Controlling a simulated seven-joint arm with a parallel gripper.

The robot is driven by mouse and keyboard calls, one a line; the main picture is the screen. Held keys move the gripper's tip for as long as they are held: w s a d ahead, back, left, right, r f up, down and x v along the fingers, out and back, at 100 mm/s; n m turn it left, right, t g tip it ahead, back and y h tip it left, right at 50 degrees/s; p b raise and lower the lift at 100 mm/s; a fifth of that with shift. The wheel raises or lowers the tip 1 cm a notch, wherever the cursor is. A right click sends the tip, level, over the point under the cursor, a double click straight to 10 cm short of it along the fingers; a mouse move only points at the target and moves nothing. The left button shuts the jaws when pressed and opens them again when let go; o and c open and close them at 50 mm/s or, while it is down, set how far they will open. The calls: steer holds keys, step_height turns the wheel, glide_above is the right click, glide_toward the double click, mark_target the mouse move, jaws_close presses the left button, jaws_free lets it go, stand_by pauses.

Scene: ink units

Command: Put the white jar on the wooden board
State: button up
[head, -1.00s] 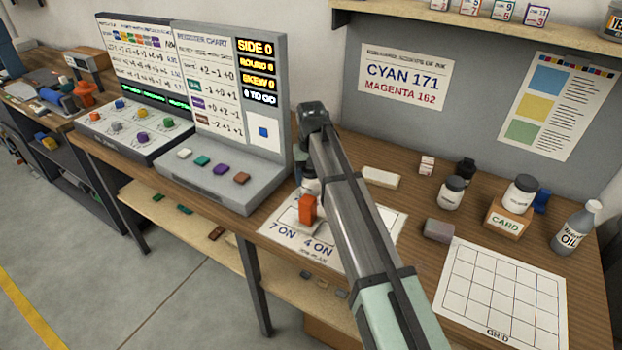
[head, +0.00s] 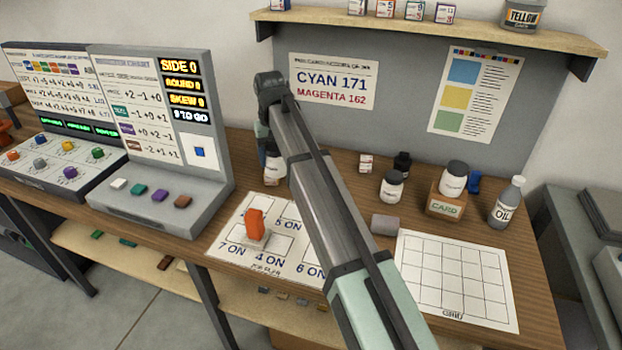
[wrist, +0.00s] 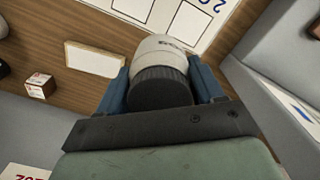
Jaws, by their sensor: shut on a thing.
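My gripper (wrist: 160,88) is shut on a white jar (wrist: 165,47) with a black lid, with a blue finger on each side of it. In the head view the white jar (head: 274,171) hangs below my gripper, behind the numbered mat and partly hidden by my arm. I cannot tell its exact height above the table. A pale flat board with a thin wood-coloured edge, likely the wooden board (wrist: 95,60), lies on the table beside the jar in the wrist view. My arm hides it in the head view.
An orange block (head: 255,223) stands on the numbered mat (head: 225,238). An oil bottle (head: 505,205), a grey block (head: 385,225) and a grid sheet (head: 458,280) are there too.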

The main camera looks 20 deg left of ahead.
steer(key=w+d+r+m, duration=0.2)
steer(key=w+d, duration=0.8)
steer(key=d, duration=0.1)
steer(key=shift+w+a+f+n, duration=0.15)
steer(key=shift+f+n, duration=0.5)
steer(key=shift+f, duration=1.05)
steer(key=shift+w+f+n, duration=0.25)
steer(key=shift+f+n, duration=0.35)
steer(key=shift+f, duration=1.1)
steer(key=shift+w+a+f+n, duration=0.15)
steer(key=shift+f+n, duration=0.5)
steer(key=shift+f, duration=1.05)
steer(key=shift+d, duration=0.1)
steer(key=o, duration=1.1)
steer(key=shift+f, duration=0.15)
steer(key=shift+o, duration=0.2)
step_height(320, 180, up, 12)
steer(key=shift+r, duration=0.2)
